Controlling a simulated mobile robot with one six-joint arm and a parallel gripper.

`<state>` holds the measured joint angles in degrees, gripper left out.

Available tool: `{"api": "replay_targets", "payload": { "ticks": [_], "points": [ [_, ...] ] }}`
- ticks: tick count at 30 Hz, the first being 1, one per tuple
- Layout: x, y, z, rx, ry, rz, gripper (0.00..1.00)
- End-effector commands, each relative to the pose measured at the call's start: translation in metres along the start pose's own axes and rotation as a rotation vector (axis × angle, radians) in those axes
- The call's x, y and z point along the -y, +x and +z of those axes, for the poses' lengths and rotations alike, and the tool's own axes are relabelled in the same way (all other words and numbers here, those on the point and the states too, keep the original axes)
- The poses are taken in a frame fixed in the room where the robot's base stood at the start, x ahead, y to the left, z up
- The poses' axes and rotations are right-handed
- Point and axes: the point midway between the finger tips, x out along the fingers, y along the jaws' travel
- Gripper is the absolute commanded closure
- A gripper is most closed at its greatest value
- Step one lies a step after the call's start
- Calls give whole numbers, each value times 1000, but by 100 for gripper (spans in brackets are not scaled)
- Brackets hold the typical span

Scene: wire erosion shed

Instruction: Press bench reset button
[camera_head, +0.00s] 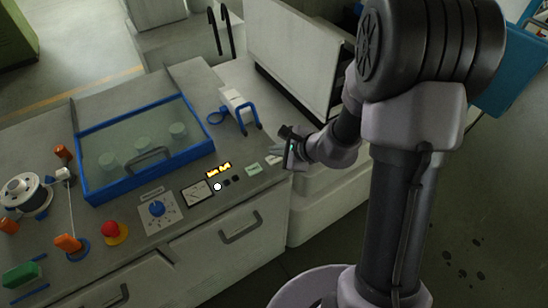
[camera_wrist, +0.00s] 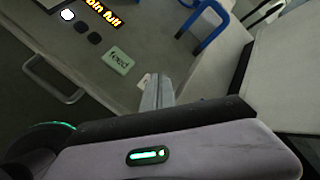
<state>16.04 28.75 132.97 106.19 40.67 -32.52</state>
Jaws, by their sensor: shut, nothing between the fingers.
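The bench panel has a lit white button (camera_head: 217,187) with two small dark buttons (camera_head: 230,181) beside it, under a glowing display (camera_head: 218,170). In the wrist view the display (camera_wrist: 103,12) reads "bin full", with the white button (camera_wrist: 67,14) and dark buttons (camera_wrist: 88,33) below it. I cannot read a reset label on any button. A red mushroom button (camera_head: 110,229) on a yellow base sits further left. My gripper (camera_head: 288,156) is at the bench's right end, apart from these buttons. Its fingers (camera_wrist: 157,92) are shut and empty.
A pale green "feed" tag (camera_wrist: 118,60) lies between the buttons and my gripper. A dial (camera_head: 157,210) and a meter (camera_head: 196,192) are left of the buttons.

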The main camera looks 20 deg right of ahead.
Motion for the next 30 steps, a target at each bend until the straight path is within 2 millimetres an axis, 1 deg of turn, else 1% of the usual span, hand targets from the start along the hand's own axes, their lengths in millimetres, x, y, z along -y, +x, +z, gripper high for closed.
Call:
{"api": "replay_targets", "payload": {
  "ticks": [11,21,30],
  "points": [
    [0,0,0,0,0,0,100],
    [-5,7,-5,0,0,-1,100],
    [-4,6,-4,0,0,0,100]
  ]
}}
